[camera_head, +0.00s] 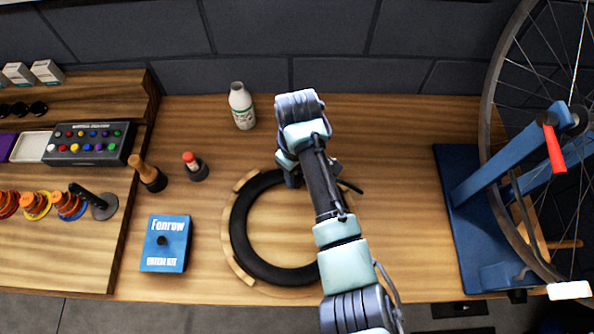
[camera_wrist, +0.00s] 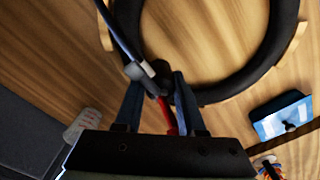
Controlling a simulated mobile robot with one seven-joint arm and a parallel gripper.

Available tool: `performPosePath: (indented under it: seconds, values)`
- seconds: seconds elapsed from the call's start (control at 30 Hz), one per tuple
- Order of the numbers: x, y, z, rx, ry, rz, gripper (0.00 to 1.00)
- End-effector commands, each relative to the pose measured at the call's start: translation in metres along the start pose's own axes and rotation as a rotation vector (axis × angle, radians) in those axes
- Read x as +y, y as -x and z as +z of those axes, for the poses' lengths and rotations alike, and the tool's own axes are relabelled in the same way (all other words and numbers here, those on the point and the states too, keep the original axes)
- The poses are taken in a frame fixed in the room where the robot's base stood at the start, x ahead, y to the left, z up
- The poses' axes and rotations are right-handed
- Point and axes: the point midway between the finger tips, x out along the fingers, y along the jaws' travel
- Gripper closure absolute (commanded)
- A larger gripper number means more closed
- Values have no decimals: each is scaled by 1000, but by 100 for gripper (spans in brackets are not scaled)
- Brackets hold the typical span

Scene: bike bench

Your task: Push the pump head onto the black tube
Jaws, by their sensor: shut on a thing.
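The black tube (camera_head: 240,229) lies as a ring on a round wooden holder on the bench. Its curve also shows at the top of the wrist view (camera_wrist: 262,62). My gripper (camera_wrist: 157,82) is shut on the pump head (camera_wrist: 151,71), a dark piece with a pale collar and a black hose running up to the left. A red lever (camera_wrist: 169,116) shows between the blue fingers. The pump head is close to the tube's edge; I cannot tell if they touch. In the head view my arm covers the tube's right side and most of my gripper (camera_head: 291,176).
A white bottle (camera_head: 241,106) stands behind. A blue patch kit box (camera_head: 166,244), a red-capped item (camera_head: 194,166) and a wooden-handled tool (camera_head: 147,173) are left of the tube. A blue wheel stand (camera_head: 470,215) is at right.

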Motion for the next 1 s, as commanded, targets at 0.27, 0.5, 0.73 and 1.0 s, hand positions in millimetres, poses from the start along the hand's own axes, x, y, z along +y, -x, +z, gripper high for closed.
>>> performPosePath:
  seconds: [0.27, 0.5, 0.73, 1.0]
  values:
    - [0, -2, 0, 1, 0, 0, 34]
    - [0, -2, 0, 0, 0, 0, 26]
    - [0, 7, -1, 2, 0, 1, 26]
    - [1, 62, -2, 5, 2, 3, 26]
